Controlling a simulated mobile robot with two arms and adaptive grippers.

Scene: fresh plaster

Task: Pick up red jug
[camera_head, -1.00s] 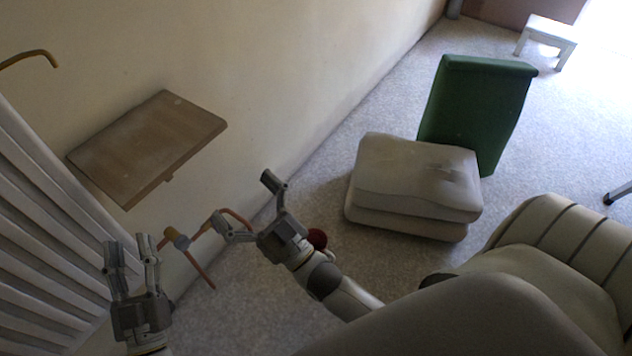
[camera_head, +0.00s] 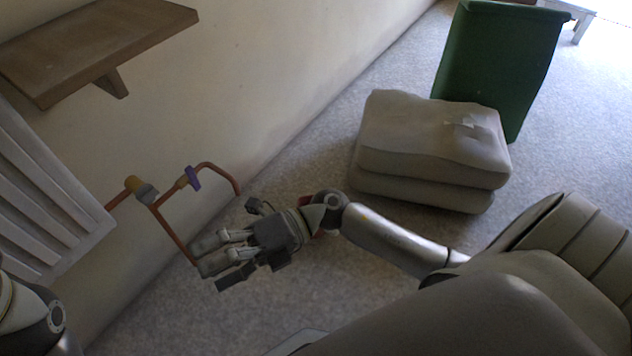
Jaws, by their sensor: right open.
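A small patch of red (camera_head: 318,205) shows beside my right wrist, mostly hidden behind it; I cannot tell whether it is the red jug. No whole jug can be made out. My right gripper (camera_head: 212,262) is open and its fingers point left, close to the lower end of a copper pipe on the wall side. I see nothing between its fingers. I cannot tell whether a finger touches the pipe. Part of my left arm shows at the lower left edge, but its gripper is out of the picture.
The copper pipe (camera_head: 172,228) has a purple handle (camera_head: 192,178). A wooden shelf (camera_head: 100,45) juts from the wall above white slats (camera_head: 45,200). Stacked grey cushions (camera_head: 430,140) and a green panel (camera_head: 495,70) stand right on the carpet. Carpet between is clear.

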